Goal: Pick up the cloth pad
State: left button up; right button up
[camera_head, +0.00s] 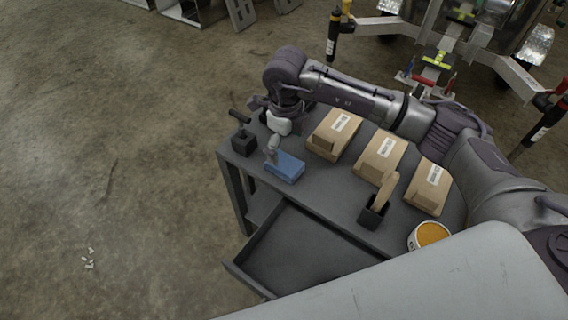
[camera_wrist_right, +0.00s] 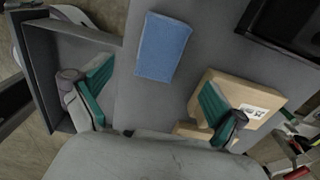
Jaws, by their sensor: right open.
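The cloth pad (camera_head: 285,167) is a blue rectangular block lying flat on the grey bench near its drawer-side edge. It also shows in the wrist view (camera_wrist_right: 162,47), beyond the fingertips and roughly between their lines. My right gripper (camera_head: 275,139) hangs over the bench just behind the pad. In the wrist view my right gripper (camera_wrist_right: 157,95) has its green-padded fingers spread wide, with nothing between them but bench surface. One finger shows over the drawer side and the other over a brown package. The pad appears apart from both fingers. My left gripper is not in view.
Three brown packages (camera_head: 380,158) stand along the bench behind the pad. A black holder (camera_head: 373,212) with a wooden-handled tool, an orange-topped tub (camera_head: 429,236) and a dark block (camera_head: 244,143) are also on it. An open empty drawer (camera_head: 306,249) juts out in front.

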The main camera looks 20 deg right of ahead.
aim_at(284, 162)
notch_tip(284, 162, down, 2)
jog(key=shift+f, duration=0.1)
notch_tip(284, 162, down, 4)
jog(key=shift+w+a+f, duration=0.1)
jog(key=shift+f, duration=0.3)
jog(key=c, duration=1.2)
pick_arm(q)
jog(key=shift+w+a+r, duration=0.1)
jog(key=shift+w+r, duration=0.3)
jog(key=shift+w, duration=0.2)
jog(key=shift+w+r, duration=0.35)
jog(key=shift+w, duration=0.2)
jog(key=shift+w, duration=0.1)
pick_arm(e)
jog(key=shift+r, duration=0.1)
